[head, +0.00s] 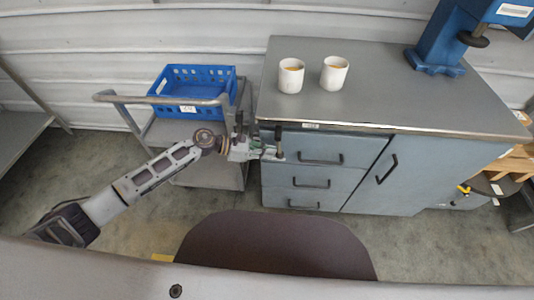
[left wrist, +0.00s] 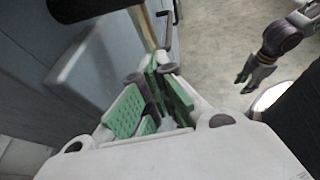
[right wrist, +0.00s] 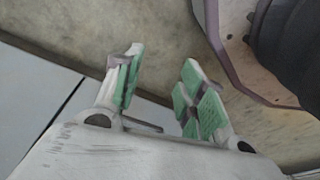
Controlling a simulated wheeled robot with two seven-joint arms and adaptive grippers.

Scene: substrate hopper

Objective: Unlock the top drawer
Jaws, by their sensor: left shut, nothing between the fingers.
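The blue-grey cabinet has a stack of three drawers on its left, with the top drawer (head: 340,150) directly under the grey worktop. My left gripper (head: 276,153) is at the left end of the top drawer's front, left of its dark handle (head: 320,161). A small dark upright part (head: 278,133) shows just above the fingertips; I cannot tell if it is a lock or key. In the left wrist view the left fingers (left wrist: 160,68) are shut and empty. My right gripper (right wrist: 158,85) is open and empty, away from the drawers; it also shows in the left wrist view (left wrist: 258,72).
Two white cups (head: 291,75) stand on the worktop (head: 400,104), with a blue machine (head: 438,45) at its right. A trolley (head: 215,172) carrying a blue crate (head: 195,88) stands close left of the cabinet. A cupboard door (head: 415,175) is right of the drawers.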

